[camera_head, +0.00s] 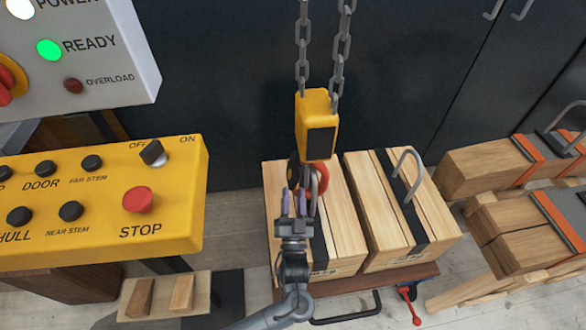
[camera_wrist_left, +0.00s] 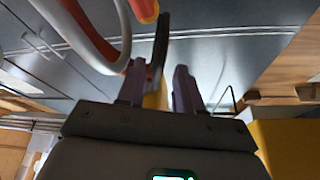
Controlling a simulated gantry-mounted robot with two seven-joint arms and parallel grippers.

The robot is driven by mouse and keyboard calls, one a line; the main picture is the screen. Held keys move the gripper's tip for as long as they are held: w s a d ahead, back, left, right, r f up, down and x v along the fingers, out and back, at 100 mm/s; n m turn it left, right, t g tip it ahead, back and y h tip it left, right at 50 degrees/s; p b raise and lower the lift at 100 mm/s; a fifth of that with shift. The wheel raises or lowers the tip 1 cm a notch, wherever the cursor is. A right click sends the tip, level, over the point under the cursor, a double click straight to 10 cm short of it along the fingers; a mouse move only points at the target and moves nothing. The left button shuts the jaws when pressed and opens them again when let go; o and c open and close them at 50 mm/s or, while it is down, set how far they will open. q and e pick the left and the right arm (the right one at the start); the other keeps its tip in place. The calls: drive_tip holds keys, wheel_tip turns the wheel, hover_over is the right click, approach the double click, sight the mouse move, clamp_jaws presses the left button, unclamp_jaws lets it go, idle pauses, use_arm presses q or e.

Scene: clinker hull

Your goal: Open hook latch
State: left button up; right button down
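A yellow hook block (camera_head: 316,125) hangs on two chains. Below it is a red-orange hook (camera_head: 322,174), which also shows at the top of the left wrist view (camera_wrist_left: 146,10). A dark latch-like part (camera_head: 292,172) sits at the hook's left; in the left wrist view this dark strip (camera_wrist_left: 161,45) stands between and beyond my fingertips. A grey metal loop (camera_wrist_left: 122,30) passes beside the hook. My left gripper (camera_head: 294,203) points up just below the hook with its two purple fingers apart. I cannot tell whether they touch the latch. My right gripper is out of view.
Two strapped timber bundles (camera_head: 395,205) lie on a low cart below; the right one has a grey handle (camera_head: 408,175). A yellow control box (camera_head: 100,205) stands at left, under a grey panel (camera_head: 110,60). More strapped timber (camera_head: 490,165) lies at right. A dark wall stands behind.

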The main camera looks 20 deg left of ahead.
sight(293, 177)
use_arm(q)
drive_tip(key=shift+w+a+r+b, duration=0.1)
drive_tip(key=shift+w+r+b, duration=0.1)
drive_tip(key=shift+w, duration=0.15)
drive_tip(key=shift+w+a+r+b, duration=0.1)
drive_tip(key=shift+w+b, duration=0.05)
drive_tip(key=shift+w, duration=0.15)
drive_tip(key=shift+b+x, duration=0.5)
drive_tip(key=shift+x, duration=1.75)
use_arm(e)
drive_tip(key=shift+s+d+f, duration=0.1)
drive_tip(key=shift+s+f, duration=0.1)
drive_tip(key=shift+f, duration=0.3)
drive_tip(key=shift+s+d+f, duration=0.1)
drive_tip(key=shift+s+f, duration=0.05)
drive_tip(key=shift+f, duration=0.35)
use_arm(q)
drive_tip(key=shift+c, duration=0.3)
clamp_jaws()
